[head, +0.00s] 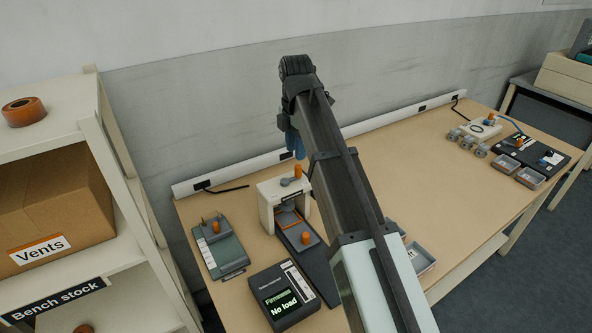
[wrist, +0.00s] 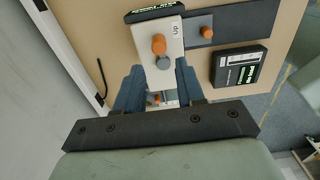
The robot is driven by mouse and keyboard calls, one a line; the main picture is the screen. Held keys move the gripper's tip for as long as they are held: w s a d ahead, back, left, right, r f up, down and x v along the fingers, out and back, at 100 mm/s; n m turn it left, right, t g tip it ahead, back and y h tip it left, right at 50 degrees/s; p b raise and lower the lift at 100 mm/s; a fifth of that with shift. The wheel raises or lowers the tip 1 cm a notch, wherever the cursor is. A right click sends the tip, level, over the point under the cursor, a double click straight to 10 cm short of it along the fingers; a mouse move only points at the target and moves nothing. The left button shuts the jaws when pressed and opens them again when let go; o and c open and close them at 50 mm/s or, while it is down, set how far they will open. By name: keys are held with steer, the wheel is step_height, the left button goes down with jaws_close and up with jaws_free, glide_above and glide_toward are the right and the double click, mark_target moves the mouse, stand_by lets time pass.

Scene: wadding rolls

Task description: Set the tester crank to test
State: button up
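The tester is a white frame (head: 268,203) on a dark base, with a crank on its top. The crank has a grey hub (wrist: 163,62) and an orange knob (wrist: 158,44); the knob also shows in the head view (head: 298,171). A label reading "Up" (wrist: 177,29) lies beside the knob in the wrist view. My gripper (wrist: 160,78) is open, its blue fingers apart and empty, above the tester with the hub seen between the fingertips. In the head view the gripper (head: 295,143) is just above the knob, partly hidden by my arm. Contact cannot be told.
The display box (head: 283,295) reads "Firmness No load". A second orange knob (head: 305,238) stands on the tester base. A green-grey device (head: 220,247) is at left. A grey tray (head: 420,258) lies right of my arm. Shelves stand at left; the bench middle is clear.

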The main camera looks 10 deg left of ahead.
mark_target(296, 167)
step_height(296, 167, down, 8)
steer(key=shift+f, duration=0.1)
stand_by(0.4)
jaws_close()
stand_by(0.3)
